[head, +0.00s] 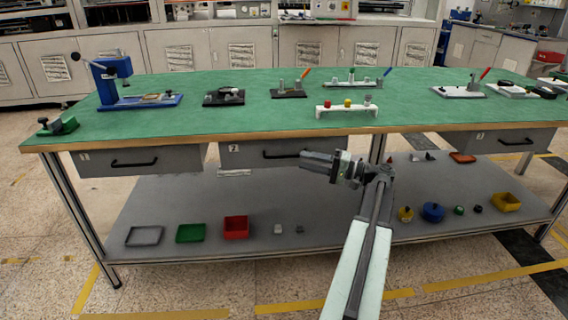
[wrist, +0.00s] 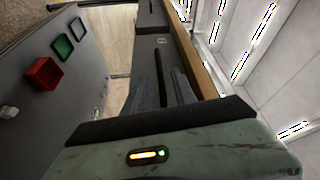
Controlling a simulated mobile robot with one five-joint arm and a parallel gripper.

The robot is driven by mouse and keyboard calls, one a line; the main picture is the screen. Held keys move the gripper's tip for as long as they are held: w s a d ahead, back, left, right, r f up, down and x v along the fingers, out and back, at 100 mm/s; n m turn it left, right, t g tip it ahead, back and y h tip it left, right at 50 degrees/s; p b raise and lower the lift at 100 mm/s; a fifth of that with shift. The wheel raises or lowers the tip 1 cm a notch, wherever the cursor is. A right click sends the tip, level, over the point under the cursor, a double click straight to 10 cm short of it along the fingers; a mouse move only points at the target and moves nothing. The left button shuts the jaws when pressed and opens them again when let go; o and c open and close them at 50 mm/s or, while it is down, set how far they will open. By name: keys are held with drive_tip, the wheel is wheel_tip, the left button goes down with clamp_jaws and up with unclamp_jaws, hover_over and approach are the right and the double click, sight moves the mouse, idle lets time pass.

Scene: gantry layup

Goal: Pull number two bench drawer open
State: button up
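The number two drawer (head: 240,156) hangs under the front edge of the green bench, with a "2" label and a dark bar handle (head: 275,154). Its front looks flush under the bench. My gripper (head: 303,158) is at the right part of this drawer front, covering the handle's right end in the head view. In the wrist view, the two dark fingers (wrist: 163,92) are apart, with the handle (wrist: 158,65) running lengthwise between them. I cannot tell whether either finger touches it. The drawer's "2" label (wrist: 162,41) shows beyond the fingertips.
The number one drawer (head: 110,165) is to the left and the number three drawer (head: 500,143) to the right. The bench top (head: 210,121) holds fixtures and tools. Trays and small parts lie on the lower shelf (head: 330,215). The floor in front is clear.

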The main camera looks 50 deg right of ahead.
sight(286, 157)
drive_tip(key=x, duration=0.7)
drive_tip(key=shift+w+a, duration=0.1)
drive_tip(key=shift+w, duration=0.05)
clamp_jaws()
idle(1.1)
